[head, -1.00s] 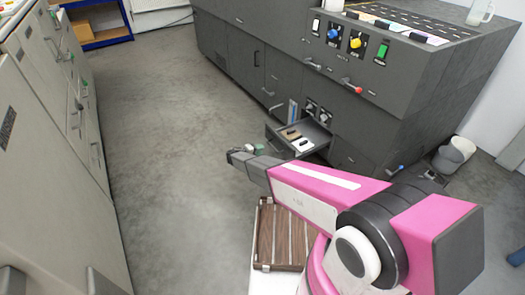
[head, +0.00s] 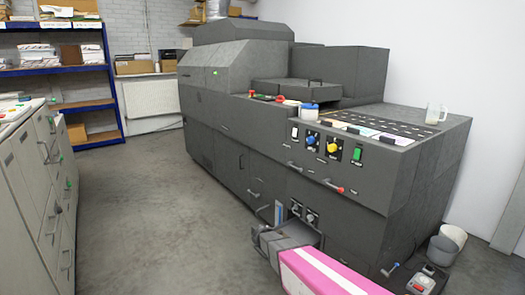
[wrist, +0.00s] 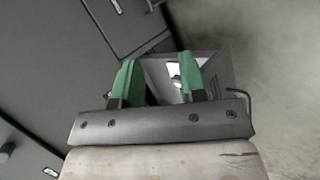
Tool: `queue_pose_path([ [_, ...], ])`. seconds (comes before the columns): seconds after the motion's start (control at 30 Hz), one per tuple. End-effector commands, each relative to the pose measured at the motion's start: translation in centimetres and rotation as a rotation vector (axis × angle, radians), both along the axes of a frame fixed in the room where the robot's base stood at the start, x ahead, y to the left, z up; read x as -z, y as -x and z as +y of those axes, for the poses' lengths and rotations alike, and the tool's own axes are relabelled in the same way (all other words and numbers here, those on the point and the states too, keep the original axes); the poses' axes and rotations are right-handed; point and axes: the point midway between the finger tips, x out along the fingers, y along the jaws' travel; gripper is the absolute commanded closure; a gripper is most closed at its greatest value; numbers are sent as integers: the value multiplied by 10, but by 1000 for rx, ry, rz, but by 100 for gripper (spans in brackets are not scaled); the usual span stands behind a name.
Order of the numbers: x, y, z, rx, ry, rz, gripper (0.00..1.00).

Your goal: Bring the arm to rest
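My arm shows as a pink link (head: 325,272) with a grey wrist at the bottom of the head view, in front of the dark machine. In the wrist view my gripper (wrist: 159,75) has its two green fingertips well apart, with no object held between them. Beyond the fingers is the open drawer (wrist: 216,66) of the machine, with something white inside. In the head view the wrist covers most of this drawer, and the fingertips cannot be made out clearly.
The large dark machine (head: 225,120) fills the middle and right. Grey-white cabinets (head: 30,190) stand at left, with clear floor (head: 150,215) between. A blue shelf (head: 100,105) stands at the back left.

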Motion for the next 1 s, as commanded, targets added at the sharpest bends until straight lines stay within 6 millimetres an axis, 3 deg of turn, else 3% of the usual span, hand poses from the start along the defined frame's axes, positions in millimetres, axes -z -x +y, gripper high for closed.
queue_pose_path([
  [0.03, -25, 30, -22, 42, -73, 14, 62],
  [0.2, -78, 95, -60, 146, -345, 48, 62],
  [0.4, -128, 151, -77, 215, -614, 30, 62],
  [0.6, -150, 171, -79, 233, -738, 7, 62],
  [1.0, -150, 170, -79, 234, -748, 6, 62],
])
